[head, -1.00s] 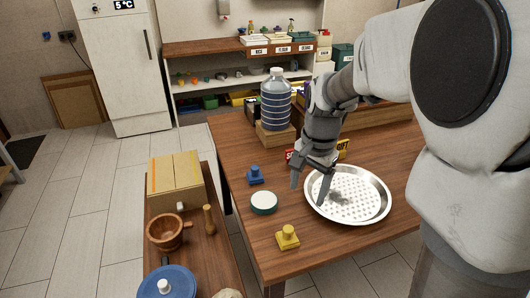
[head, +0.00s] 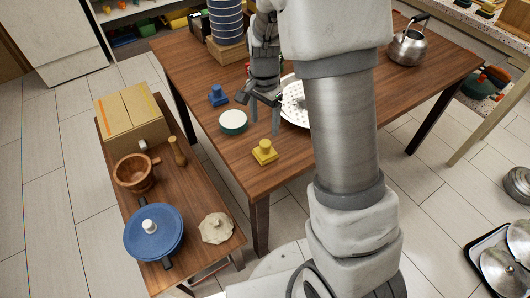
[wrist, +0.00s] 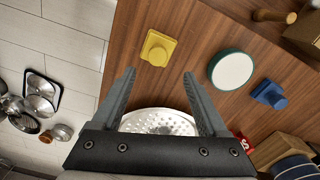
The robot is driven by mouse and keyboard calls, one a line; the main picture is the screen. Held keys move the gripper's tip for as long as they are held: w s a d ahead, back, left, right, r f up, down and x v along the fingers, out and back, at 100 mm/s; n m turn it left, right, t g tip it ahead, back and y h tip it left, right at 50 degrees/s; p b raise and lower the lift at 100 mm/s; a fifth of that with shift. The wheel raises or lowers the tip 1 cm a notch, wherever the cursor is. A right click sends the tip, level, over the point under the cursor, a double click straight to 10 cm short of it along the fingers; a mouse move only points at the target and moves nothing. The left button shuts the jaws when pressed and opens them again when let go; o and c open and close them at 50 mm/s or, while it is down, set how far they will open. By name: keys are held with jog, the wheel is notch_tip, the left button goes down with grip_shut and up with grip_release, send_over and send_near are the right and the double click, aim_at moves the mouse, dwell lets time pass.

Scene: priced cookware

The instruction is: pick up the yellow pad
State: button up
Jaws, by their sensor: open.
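The yellow pad (head: 265,152), a square base with a knob on top, stands upright near the front corner of the wooden table (head: 215,72). My gripper (head: 263,117) is open and empty, above the table and beyond the pad in the head view. In the wrist view my two fingers (wrist: 160,92) are spread apart, with bare wood between them and the pad.
A white round tub with green sides (head: 233,122) and a blue knobbed pad (head: 218,95) stand near the yellow pad. A perforated metal tray (head: 294,112) lies under my gripper, partly hidden by my arm. A lower bench holds a blue lidded pot (head: 130,240) and wooden bowl (head: 128,177).

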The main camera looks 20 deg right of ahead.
aim_at(266, 143)
notch_tip(266, 143, down, 4)
jog(key=shift+f+b, duration=0.25)
jog(key=shift+b, duration=0.05)
jog(key=f, duration=0.2)
jog(key=f+b, duration=0.1)
jog(key=f, duration=0.2)
jog(key=shift+s+d+f, duration=0.1)
jog(key=shift+s, duration=0.1)
grip_shut()
